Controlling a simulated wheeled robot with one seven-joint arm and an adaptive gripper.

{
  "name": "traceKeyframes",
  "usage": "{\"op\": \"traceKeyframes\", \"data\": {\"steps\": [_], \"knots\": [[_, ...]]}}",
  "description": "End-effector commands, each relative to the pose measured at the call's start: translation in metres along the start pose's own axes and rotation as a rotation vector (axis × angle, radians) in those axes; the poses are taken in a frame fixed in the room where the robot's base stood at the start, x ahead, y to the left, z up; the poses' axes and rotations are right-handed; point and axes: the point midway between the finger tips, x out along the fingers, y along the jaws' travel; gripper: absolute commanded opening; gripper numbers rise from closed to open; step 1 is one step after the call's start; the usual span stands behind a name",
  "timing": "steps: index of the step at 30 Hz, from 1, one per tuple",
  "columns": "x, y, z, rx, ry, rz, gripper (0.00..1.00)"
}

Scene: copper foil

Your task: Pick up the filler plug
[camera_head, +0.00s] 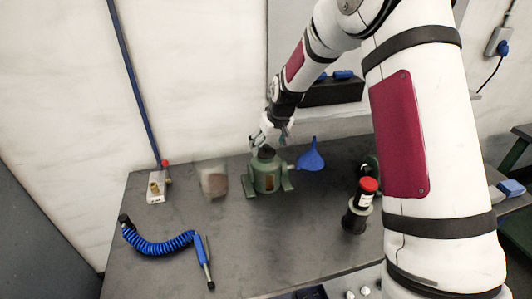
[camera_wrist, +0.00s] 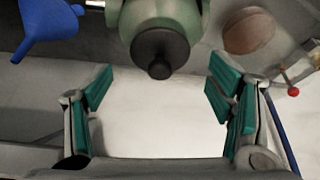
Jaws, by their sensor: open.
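The filler plug appears to be the dark round knob (camera_head: 266,153) on top of a green metal body (camera_head: 265,176) with splayed feet, standing on the bench. In the wrist view the dark knob (camera_wrist: 160,50) sticks out from the green body (camera_wrist: 165,12). My gripper (camera_head: 270,135) is just above the knob in the head view and partly covers the area around it. In the wrist view my gripper (camera_wrist: 160,88) is open, with its green-padded fingers wide apart and nothing between them. The knob lies near the midline, just beyond the fingertips.
A blue funnel (camera_head: 311,157) stands close to the right of the green body. A blurred clear container with brown contents (camera_head: 215,183) is on its left. A red-capped bottle (camera_head: 360,207) stands at right, a coiled blue hose (camera_head: 160,246) at front left. The bench centre front is clear.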

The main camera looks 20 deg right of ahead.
Motion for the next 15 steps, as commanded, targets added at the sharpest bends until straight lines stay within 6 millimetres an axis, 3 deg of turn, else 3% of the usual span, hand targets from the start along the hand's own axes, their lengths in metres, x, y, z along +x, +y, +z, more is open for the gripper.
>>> {"op": "traceKeyframes", "data": {"steps": [1, 6, 15], "knots": [[0.005, -0.001, -0.008, -0.002, 0.001, 0.0, 0.75], [0.027, 0.0, -0.005, 0.0, -0.002, 0.0, 0.75], [0.032, 0.0, -0.005, 0.0, 0.0, 0.001, 0.75]]}}
